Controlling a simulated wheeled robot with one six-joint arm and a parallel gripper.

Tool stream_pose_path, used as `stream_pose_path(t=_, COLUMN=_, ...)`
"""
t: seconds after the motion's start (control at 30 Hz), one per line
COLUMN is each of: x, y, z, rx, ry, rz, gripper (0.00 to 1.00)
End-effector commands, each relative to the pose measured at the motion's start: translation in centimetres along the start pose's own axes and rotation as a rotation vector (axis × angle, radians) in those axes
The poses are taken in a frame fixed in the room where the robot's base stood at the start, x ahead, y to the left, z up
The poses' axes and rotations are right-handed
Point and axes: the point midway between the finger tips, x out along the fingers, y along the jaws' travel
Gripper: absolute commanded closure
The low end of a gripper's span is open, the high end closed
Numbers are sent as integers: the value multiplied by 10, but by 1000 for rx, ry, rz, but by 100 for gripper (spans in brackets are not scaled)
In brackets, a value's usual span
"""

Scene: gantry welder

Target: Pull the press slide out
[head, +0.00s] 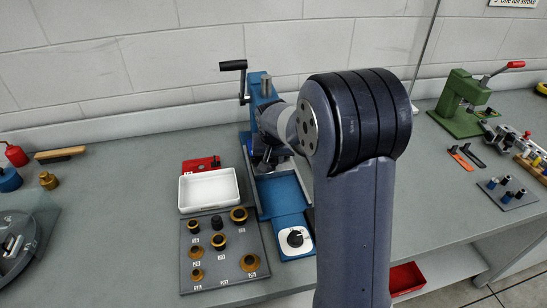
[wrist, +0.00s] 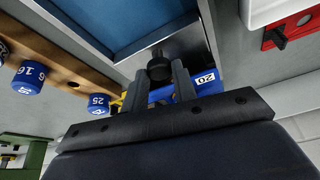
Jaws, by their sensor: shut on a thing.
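The blue press (head: 262,90) with its black crank handle stands at the back of the bench in the head view. My arm covers part of it. In the wrist view a grey metal slide plate (wrist: 186,48) lies beside a blue surface, with a round black knob (wrist: 158,68) at its end. My gripper (wrist: 160,82) has one finger on each side of the knob and is shut on it. A blue part labelled 20 (wrist: 205,82) shows behind the fingers. In the head view the gripper tips and the knob are hidden by my arm.
A white tray (head: 209,190), a red block (head: 201,164) and a grey board (head: 190,278) with several rings stand left of the press base. A blue unit with a dial (head: 296,239) is in front. A green press (head: 460,105) stands far right.

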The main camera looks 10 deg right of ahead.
Motion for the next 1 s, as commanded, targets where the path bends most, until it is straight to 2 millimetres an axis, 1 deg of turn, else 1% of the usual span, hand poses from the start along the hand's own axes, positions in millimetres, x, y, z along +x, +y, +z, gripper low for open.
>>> stream_pose_path(t=0.07, x=0, y=0, z=1, rx=0, ry=0, rz=0, gripper=100)
stream_pose_path(t=0.17, x=-2, y=2, z=7, rx=0, ry=0, rz=0, gripper=100)
stream_pose_path(t=0.27, x=-8, y=5, z=21, rx=-1, ry=1, rz=0, gripper=100)
stream_pose_path(t=0.73, x=-41, y=24, z=99, rx=1, ry=2, rz=-1, gripper=100)
stream_pose_path(t=0.9, x=-49, y=29, z=116, rx=1, ry=2, rz=-1, gripper=100)
stream_pose_path(t=1.0, x=-51, y=30, z=120, rx=1, ry=1, rz=0, gripper=100)
